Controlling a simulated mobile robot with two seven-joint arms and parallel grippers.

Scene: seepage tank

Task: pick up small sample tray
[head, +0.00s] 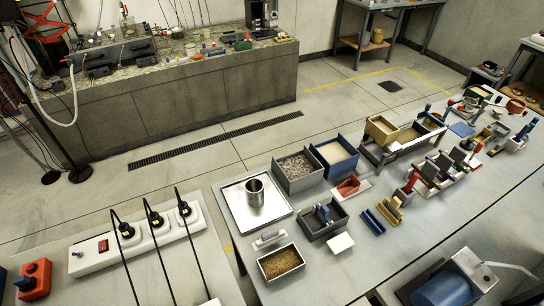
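Neither of my grippers is in view. Several open trays stand on the grey table, and I cannot tell for certain which one is the small sample tray. A small tray with brown grains (281,262) lies at the table's near left edge. A larger dark tray with grey gravel (297,170) stands farther back, beside a blue-sided tray with pale sand (333,155). A tan box with pale contents (381,130) stands to their right. A dark open tray holding blue items (323,220) sits just behind the brown-grain tray.
A metal cup (255,190) stands on a white square tray (239,207). A scoop-like tool (269,238) and a white block (340,243) lie close to the brown-grain tray. A power strip (138,239) with black cables lies at left. Racks of tools crowd the right.

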